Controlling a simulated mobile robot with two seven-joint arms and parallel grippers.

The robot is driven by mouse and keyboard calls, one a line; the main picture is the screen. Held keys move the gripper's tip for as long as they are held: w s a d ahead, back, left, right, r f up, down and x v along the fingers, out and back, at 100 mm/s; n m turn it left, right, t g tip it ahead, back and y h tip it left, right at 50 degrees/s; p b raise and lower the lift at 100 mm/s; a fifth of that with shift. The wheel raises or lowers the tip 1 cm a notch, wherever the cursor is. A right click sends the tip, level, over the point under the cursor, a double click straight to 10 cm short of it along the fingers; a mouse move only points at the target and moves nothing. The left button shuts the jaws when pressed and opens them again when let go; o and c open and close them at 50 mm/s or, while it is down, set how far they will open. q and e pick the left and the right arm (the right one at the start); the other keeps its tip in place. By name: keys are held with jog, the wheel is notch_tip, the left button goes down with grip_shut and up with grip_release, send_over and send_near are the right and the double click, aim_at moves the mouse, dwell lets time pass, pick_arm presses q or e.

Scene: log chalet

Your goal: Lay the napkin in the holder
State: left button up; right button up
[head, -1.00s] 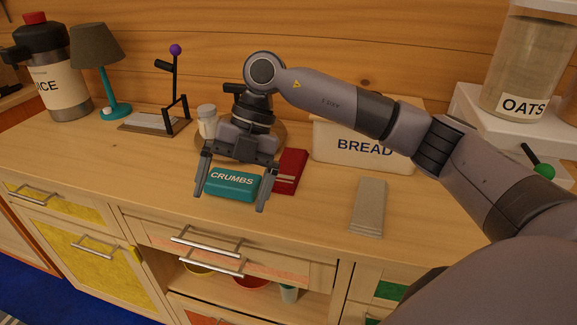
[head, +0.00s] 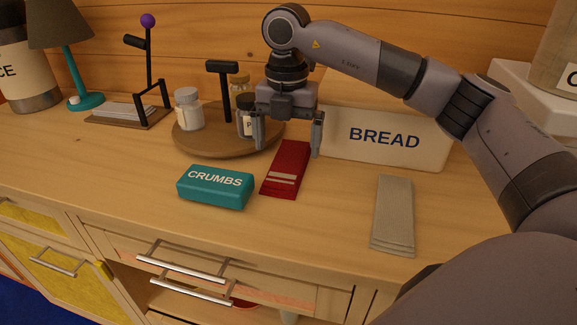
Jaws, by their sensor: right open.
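A folded red napkin (head: 287,168) with pale stripes at its near end lies flat on the wooden counter. My right gripper (head: 287,150) is open and empty over its far end, one finger on each side; I cannot tell how high the fingertips are above the counter. The holder (head: 150,75), a low base with a dark upright frame and a purple ball on top, stands at the back left. White, flat napkins (head: 122,112) lie in it. A second folded cloth, beige (head: 393,212), lies to the right. My left gripper is not in view.
A teal CRUMBS box (head: 215,188) lies left of the red napkin. A round wooden tray (head: 190,140) with jars and a dark T-shaped handle stands behind. The BREAD bin (head: 385,140) is close on the right. The front left counter is clear.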

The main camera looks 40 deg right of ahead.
aim_at(289, 162)
notch_tip(289, 162, down, 4)
jog(key=shift+s+d+r, duration=0.1)
jog(key=shift+r, duration=0.05)
jog(key=c, duration=1.2)
jog(key=shift+r, duration=0.1)
